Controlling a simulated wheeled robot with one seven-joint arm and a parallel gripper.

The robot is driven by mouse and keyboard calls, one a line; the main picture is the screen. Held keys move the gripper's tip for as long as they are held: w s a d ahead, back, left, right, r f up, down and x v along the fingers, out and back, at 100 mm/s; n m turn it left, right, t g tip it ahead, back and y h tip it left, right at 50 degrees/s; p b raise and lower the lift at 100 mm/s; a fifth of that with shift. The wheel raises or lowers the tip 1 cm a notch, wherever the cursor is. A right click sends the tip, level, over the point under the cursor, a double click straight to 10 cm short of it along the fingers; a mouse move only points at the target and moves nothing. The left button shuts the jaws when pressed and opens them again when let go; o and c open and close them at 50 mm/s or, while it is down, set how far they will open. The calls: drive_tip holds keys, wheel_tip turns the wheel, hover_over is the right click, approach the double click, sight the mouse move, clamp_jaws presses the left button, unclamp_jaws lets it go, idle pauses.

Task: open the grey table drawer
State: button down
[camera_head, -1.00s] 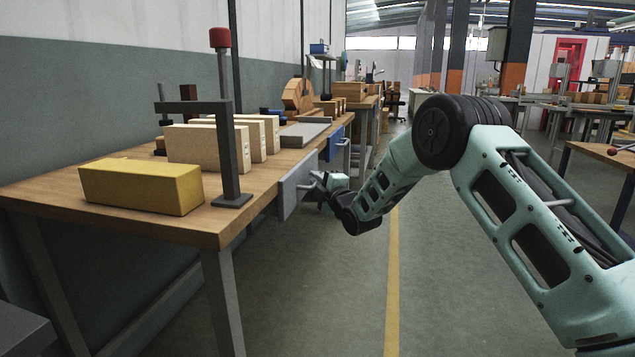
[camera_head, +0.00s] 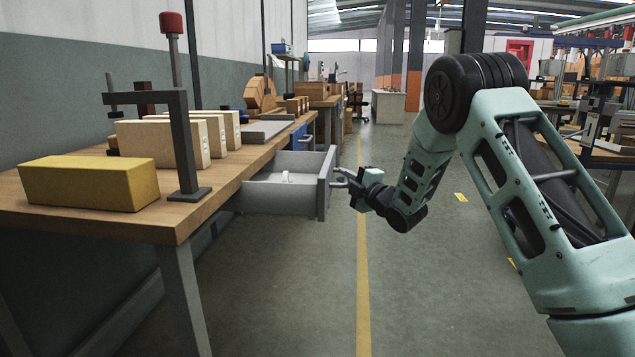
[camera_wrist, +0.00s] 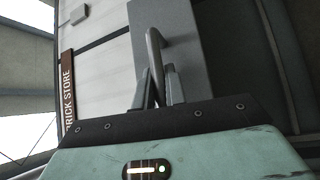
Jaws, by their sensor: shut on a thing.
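The grey table drawer (camera_head: 281,196) stands well out from under the wooden workbench, and its inside shows from above. A small pale thing (camera_head: 287,177) lies in it. The drawer's grey front panel (camera_head: 326,183) faces right, toward my arm. My gripper (camera_head: 346,178) is at this front, with its fingers shut on the bar handle. In the wrist view the curved grey handle (camera_wrist: 154,50) runs down between my two fingers (camera_wrist: 155,92), in front of the drawer's front panel (camera_wrist: 185,45).
The workbench (camera_head: 120,222) carries a yellow brick (camera_head: 88,183), several pale bricks (camera_head: 165,140) and a dark clamp-like stand (camera_head: 183,145). A blue drawer front (camera_head: 300,136) lies farther along the bench. The floor right of the bench, with its yellow line (camera_head: 363,270), is clear.

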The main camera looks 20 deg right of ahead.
drive_tip(key=s+d+b, duration=0.1)
drive_tip(key=s+d, duration=0.5)
drive_tip(key=d, duration=0.4)
drive_tip(key=shift+b, duration=0.4)
drive_tip(key=c, duration=1.5)
unclamp_jaws()
drive_tip(key=shift+o, duration=0.2)
drive_tip(key=p+v, duration=0.2)
drive_tip(key=v, duration=1.5)
drive_tip(key=shift+s+d, duration=0.15)
